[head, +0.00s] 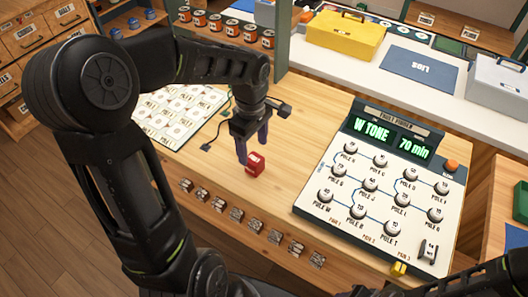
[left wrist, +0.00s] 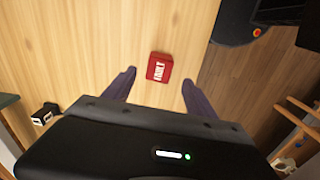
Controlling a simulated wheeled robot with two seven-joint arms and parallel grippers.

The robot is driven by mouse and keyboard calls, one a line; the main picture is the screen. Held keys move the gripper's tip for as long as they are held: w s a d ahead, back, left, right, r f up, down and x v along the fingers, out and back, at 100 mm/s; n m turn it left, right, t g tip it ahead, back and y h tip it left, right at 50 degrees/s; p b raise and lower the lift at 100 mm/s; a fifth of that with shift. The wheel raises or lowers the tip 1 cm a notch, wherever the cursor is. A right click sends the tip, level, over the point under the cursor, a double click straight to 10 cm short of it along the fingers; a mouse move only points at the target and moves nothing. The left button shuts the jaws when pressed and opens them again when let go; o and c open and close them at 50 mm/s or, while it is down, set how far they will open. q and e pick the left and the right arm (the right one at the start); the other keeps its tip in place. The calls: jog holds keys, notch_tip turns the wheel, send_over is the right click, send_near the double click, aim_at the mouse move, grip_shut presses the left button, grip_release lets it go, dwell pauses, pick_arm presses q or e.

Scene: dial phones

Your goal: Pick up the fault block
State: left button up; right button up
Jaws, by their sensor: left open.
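The fault block is a small red block (head: 256,164) with white lettering, resting on the wooden table near its middle. In the left wrist view the red block (left wrist: 159,67) lies ahead of the fingertips, between their lines, and reads "FAULT". My left gripper (head: 254,152) is open above and beside the block, fingers pointing down. I cannot tell whether a finger touches the block. My right gripper is not in view; only a dark part of an arm shows at the lower right.
A fault finder board (head: 375,190) with several pole knobs and a green display stands to the right. Several small metal pieces (head: 236,214) line the table's front. A white card grid (head: 172,112) lies to the left. Cans (head: 235,28) stand on a shelf behind.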

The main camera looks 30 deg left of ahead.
aim_at(254, 158)
pick_arm(q)
jog(key=shift+s+r, duration=0.1)
jog(key=shift+f, duration=1.35)
jog(key=shift+w+f+p, duration=0.2)
jog(key=shift+f+p, duration=0.5)
jog(key=shift+f, duration=1.9)
jog(key=shift+c, duration=0.2)
grip_shut()
jog(key=shift+r, duration=0.1)
